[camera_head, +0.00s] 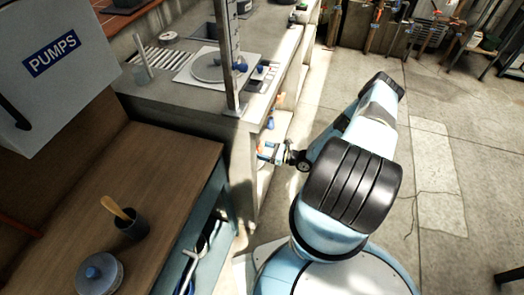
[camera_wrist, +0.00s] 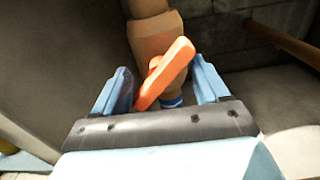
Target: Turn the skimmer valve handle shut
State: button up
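An orange valve handle (camera_wrist: 168,73) shows in the wrist view, set at a slant across a tan pipe (camera_wrist: 155,33). A blue band (camera_wrist: 171,101) shows on the pipe below the handle. My gripper (camera_wrist: 160,88) is open, with one blue finger on each side of the handle. I see a gap at the right finger; whether the left finger touches the handle's lower end I cannot tell. In the head view my gripper (camera_head: 266,151) is at the side of the grey counter, low down. The handle is too small to make out there.
The grey counter (camera_head: 190,107) holds a round lid (camera_head: 208,68) and a post. A wooden bench (camera_head: 165,165) with a cup (camera_head: 130,226) and a jar (camera_head: 99,273) is at the left. Another pipe (camera_wrist: 285,38) runs at the upper right in the wrist view. The floor (camera_head: 450,150) at the right is mostly clear.

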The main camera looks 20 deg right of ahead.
grip_shut()
dwell(0.5)
dwell(1.3)
jog(key=shift+o, duration=0.3)
grip_release()
jog(key=shift+d, duration=0.1)
jog(key=v, duration=1.3)
jog(key=shift+s+d, duration=0.25)
jog(key=shift+s+a, duration=0.1)
jog(key=shift+a, duration=0.2)
jog(key=c, duration=0.4)
